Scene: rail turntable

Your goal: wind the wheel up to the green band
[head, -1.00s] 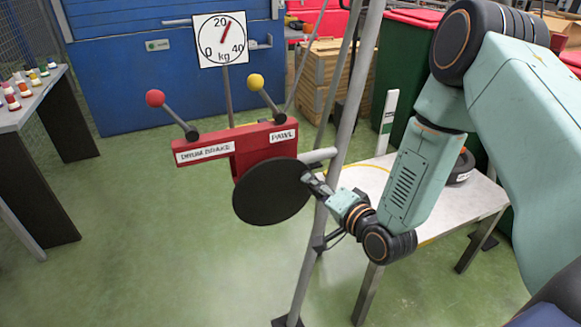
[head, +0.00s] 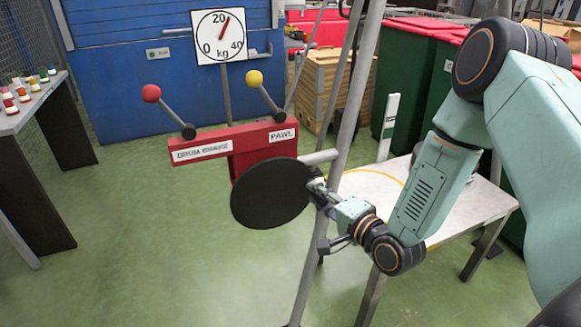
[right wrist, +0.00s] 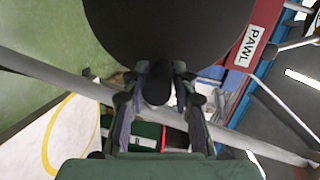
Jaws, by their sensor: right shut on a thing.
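The wheel is a dark, flat disc (head: 270,194) on the front of a red winch frame (head: 240,150). My right gripper (head: 321,190) is at the disc's right edge. In the right wrist view its fingers are on both sides of a dark, rounded handle (right wrist: 157,82) at the disc's edge, and it is shut on that handle. My left gripper is not in view.
A kg dial (head: 220,36) above the frame has its red needle just right of 20. Red-knob (head: 151,93) and yellow-knob (head: 254,78) levers rise from the frame. A grey pole (head: 340,150) passes close by my right gripper. A white table (head: 475,208) stands at right.

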